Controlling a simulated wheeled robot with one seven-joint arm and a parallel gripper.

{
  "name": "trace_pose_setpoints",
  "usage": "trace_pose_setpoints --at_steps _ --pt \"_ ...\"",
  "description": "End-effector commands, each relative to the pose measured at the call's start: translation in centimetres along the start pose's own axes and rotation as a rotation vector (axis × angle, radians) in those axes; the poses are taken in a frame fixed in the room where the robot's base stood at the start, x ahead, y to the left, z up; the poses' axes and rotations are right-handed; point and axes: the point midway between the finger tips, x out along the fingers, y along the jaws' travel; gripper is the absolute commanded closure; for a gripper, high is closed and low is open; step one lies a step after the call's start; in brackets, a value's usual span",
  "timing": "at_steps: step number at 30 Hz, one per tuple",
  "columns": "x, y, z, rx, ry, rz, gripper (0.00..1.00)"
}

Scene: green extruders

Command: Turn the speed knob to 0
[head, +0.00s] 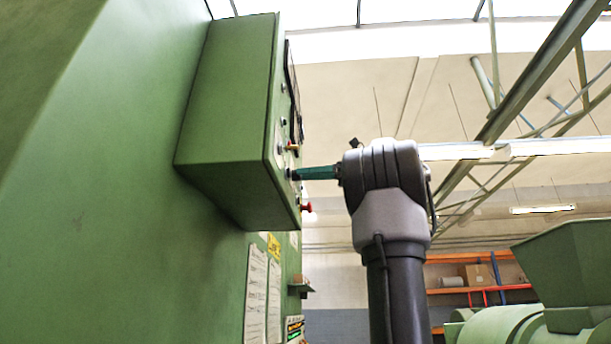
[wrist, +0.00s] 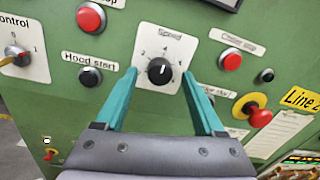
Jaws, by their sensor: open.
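The speed knob (wrist: 159,71) is a round black knob on a white label marked "Speed" on the green control panel. Its pale mark points roughly upward, near the 4. In the wrist view my gripper (wrist: 159,74) has two teal fingers, one to each side of the knob, apart from each other. I cannot tell whether either finger touches the knob. In the head view my gripper (head: 301,174) reaches left to the front of the green control box (head: 228,120), seen nearly edge-on. The knob cannot be made out in that view.
Red buttons (wrist: 91,17) and (wrist: 231,61) and a black Hood start button (wrist: 90,76) surround the knob. A yellow-handled Control selector (wrist: 16,59) is at left. A protruding red mushroom button (wrist: 260,118) on a yellow base lies lower right, near the right finger.

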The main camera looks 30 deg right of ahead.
Motion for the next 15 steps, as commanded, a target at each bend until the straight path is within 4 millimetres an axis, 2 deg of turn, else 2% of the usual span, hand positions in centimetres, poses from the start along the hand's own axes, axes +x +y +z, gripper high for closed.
trace_pose_setpoints --at_steps 4,12,14,15 --pt "0.85 0.03 0.0 -0.001 0.001 -0.001 0.29" --pt "0.97 0.02 0.0 0.0 0.0 -0.001 0.29" --pt "0.97 0.02 -0.01 0.0 0.0 -0.001 0.52" --pt "0.96 0.01 -0.01 0.0 0.0 -0.001 0.68"
